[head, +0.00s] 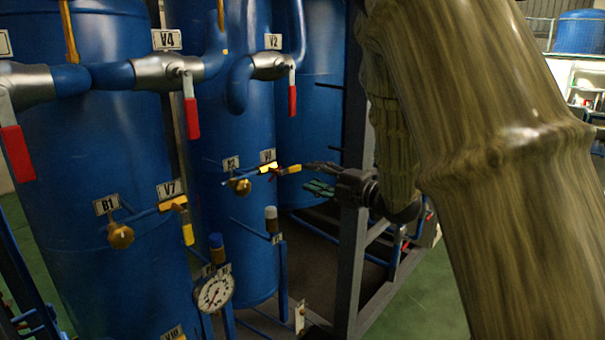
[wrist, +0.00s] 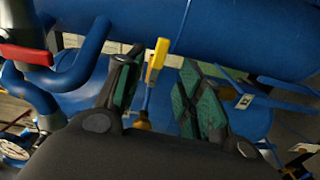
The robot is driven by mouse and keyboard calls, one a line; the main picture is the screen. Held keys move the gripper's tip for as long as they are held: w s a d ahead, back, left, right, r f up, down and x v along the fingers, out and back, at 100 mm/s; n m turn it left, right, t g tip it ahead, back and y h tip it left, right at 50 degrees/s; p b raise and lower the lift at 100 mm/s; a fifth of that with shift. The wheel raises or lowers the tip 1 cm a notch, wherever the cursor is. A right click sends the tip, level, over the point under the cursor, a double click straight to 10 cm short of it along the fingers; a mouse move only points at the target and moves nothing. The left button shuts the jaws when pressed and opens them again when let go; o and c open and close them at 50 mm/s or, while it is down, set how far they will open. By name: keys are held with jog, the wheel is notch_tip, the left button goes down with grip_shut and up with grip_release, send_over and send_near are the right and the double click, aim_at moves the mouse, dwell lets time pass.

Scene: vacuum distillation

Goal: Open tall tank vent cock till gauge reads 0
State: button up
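My gripper (head: 309,177) is just right of this lever. In the wrist view my gripper (wrist: 162,80) is open, with dark fingers and green pads on both sides of a yellow lever (wrist: 156,58); contact cannot be told. A round white pressure gauge (head: 214,293) stands low in front of the tanks; its reading is not clear. It may also show at the wrist view's left edge (wrist: 13,151).
Red-handled valves V4 (head: 191,115) and V2 (head: 292,98) are above. A grey frame post (head: 350,250) stands close to my gripper. Green floor (head: 425,290) lies open at lower right.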

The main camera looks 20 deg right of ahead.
jog(key=shift+v, duration=2)
jog(key=shift+f, duration=0.1)
notch_tip(320, 180, down, 21)
jog(key=s+m+g+h+p, duration=0.25)
jog(key=m+h, duration=0.25)
jog(key=m, duration=0.3)
jog(key=s+a+f+m+g+h+p, duration=0.1)
jog(key=s+f+m+g, duration=0.2)
jog(key=f, duration=0.5)
jog(key=s+a+f+m+h+p, duration=0.1)
jog(key=s+f+m, duration=0.2)
jog(key=s+f, duration=0.4)
jog(key=s+a+f+m+g+p, duration=0.1)
jog(key=s+f+m+g, duration=0.2)
jog(key=s, duration=0.7)
jog(key=s+a+f+m+g+h+p, duration=0.1)
jog(key=s+a+f+m+g, duration=0.1)
jog(key=s+f, duration=0.6)
jog(key=s+a+f+m+g+h+p, duration=0.1)
jog(key=s+f+m+g, duration=0.3)
jog(key=s, duration=0.9)
jog(key=shift+s+a+f+m+g, duration=0.4)
jog(key=shift+a+f, duration=0.25)
jog(key=shift+f, duration=0.3)
jog(key=shift+w, duration=0.1)
